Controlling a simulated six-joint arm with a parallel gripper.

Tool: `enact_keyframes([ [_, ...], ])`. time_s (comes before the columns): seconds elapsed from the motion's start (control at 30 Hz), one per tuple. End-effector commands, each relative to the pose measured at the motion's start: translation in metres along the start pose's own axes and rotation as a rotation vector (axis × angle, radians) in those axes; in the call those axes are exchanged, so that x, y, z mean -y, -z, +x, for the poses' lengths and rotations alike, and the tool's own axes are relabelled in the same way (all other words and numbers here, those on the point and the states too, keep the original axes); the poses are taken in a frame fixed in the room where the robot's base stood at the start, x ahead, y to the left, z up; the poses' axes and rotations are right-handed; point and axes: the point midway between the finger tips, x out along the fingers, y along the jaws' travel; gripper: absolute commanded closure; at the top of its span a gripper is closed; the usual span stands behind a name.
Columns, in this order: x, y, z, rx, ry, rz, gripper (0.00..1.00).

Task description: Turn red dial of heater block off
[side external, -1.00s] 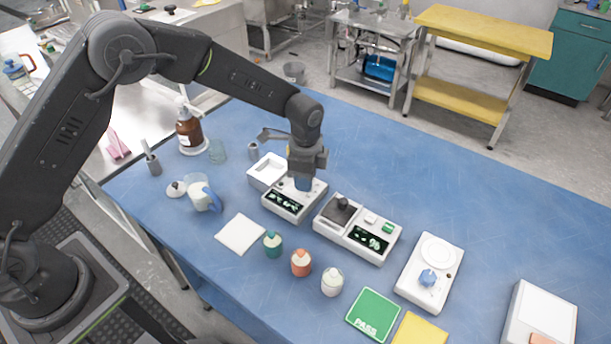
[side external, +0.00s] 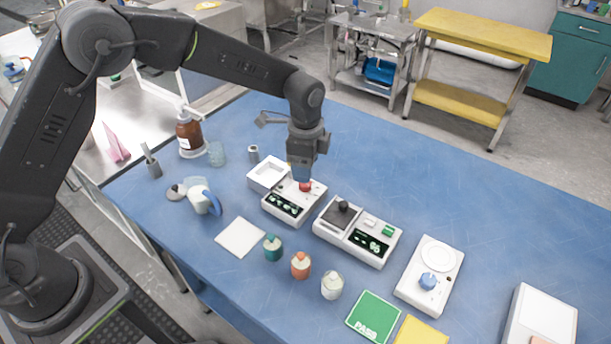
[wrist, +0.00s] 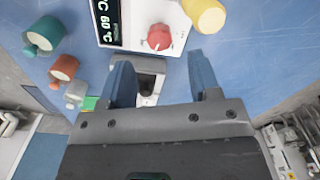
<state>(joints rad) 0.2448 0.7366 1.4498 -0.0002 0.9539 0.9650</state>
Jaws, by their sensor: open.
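The heater block (side external: 284,210) is a white unit on the blue table with a lit dark display on its front. Its red dial (side external: 305,186) sits on top, at the right end. In the wrist view the red dial (wrist: 159,37) is clear of my fingers, and the heater block's display (wrist: 107,20) seems to read 60 °C. In the wrist view my gripper (wrist: 158,65) is open and empty.
A yellow-capped or yellow container (wrist: 205,14) stands close beside the heater block. A second white unit with a black knob (side external: 343,207) is just to the right. Teal (side external: 273,248), orange (side external: 301,266) and white (side external: 332,286) bottles stand in front.

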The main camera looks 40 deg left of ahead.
Motion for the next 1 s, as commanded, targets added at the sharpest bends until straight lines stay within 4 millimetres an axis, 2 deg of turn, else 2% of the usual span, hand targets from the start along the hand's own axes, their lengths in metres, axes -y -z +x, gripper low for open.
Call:
enact_keyframes([
  [0.03,0.001,0.000,-0.014,-0.003,0.005,0.000,0.43],
  [0.2,0.001,0.000,-0.050,-0.003,0.004,0.000,0.43],
  [0.4,0.000,0.000,-0.078,-0.001,0.001,0.000,0.43],
  [0.6,0.000,0.000,-0.088,0.000,0.000,0.000,0.43],
  [0.87,0.000,0.000,-0.088,0.000,-0.001,0.001,0.43],
  [1.0,0.000,0.000,-0.088,0.000,-0.001,0.094,0.43],
])
